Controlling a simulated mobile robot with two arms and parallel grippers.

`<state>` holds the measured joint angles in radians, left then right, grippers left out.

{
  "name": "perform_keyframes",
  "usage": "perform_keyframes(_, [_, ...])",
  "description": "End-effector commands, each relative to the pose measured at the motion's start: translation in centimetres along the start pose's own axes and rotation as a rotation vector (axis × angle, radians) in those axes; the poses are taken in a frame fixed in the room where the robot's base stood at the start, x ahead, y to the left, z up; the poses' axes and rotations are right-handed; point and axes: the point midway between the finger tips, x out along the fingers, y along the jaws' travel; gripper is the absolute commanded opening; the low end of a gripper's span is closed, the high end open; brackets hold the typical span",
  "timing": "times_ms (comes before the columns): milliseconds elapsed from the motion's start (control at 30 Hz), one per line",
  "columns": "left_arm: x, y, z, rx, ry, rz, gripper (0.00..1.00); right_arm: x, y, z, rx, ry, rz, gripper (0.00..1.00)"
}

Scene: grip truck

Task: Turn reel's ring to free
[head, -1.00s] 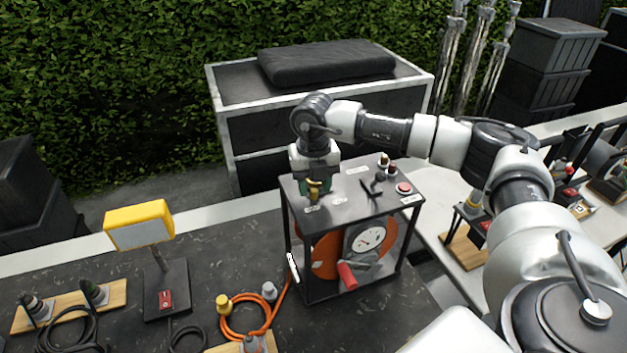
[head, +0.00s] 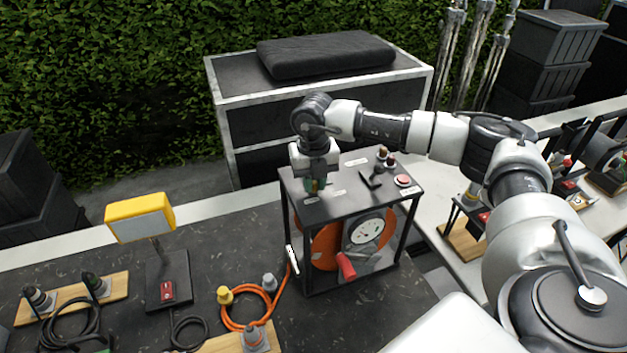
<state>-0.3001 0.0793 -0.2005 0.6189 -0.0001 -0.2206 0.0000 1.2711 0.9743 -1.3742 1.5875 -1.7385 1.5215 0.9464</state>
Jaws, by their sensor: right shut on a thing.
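The reel (head: 324,247) has an orange drum inside a black open frame with a flat dark top (head: 345,195). A round white dial (head: 366,231) and a red handle (head: 346,266) show on its front. My right gripper (head: 316,185) points down at the left part of the top and is shut on a small part there, which I take for the ring. The gripper hides most of that part, so its setting cannot be read. Small white labels (head: 339,192) lie beside it, too small to read. My left gripper is not in view.
A white-edged case (head: 318,95) stands behind.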

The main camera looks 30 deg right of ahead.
Motion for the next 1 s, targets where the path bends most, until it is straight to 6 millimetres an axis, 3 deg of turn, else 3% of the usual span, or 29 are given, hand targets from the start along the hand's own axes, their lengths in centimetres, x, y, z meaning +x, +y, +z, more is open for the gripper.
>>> perform_keyframes(267, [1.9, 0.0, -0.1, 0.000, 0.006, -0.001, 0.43, 0.3, -0.6, -0.1, -0.122, -0.003, 0.003, 0.00])
perform_keyframes(700, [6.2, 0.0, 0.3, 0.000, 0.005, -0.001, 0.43, 0.3, -2.6, -0.1, -0.503, -0.004, 0.002, 0.00])
perform_keyframes(1000, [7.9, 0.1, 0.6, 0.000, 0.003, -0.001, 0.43, 0.1, -3.7, 0.2, -0.725, -0.004, 0.001, 0.00])
